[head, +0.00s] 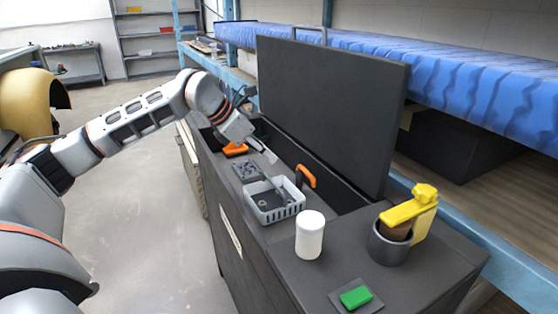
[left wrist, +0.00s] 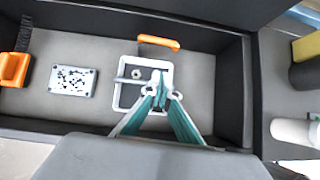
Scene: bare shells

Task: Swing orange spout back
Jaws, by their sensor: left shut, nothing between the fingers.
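Two orange things lie in the open dark chest, and I cannot tell surely which is the spout. One is an orange bent bar (head: 306,175) on a dark body beside the grey basket; in the left wrist view its orange edge (left wrist: 158,42) lies along the far wall. The other is an orange block (head: 235,150) at the chest's far end, at the left edge of the left wrist view (left wrist: 13,69). My left gripper (head: 271,157) is shut and empty, above the basket and apart from both orange things. My right gripper is out of view.
The grey basket (head: 270,213) holds small dark parts. A speckled plate (left wrist: 73,81) lies left of it. The raised lid (head: 330,105) stands behind the chest. A white cylinder (head: 309,236), a grey cup (head: 388,248) with a yellow-topped piece (head: 409,207), and a green block (head: 356,297) stand nearer.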

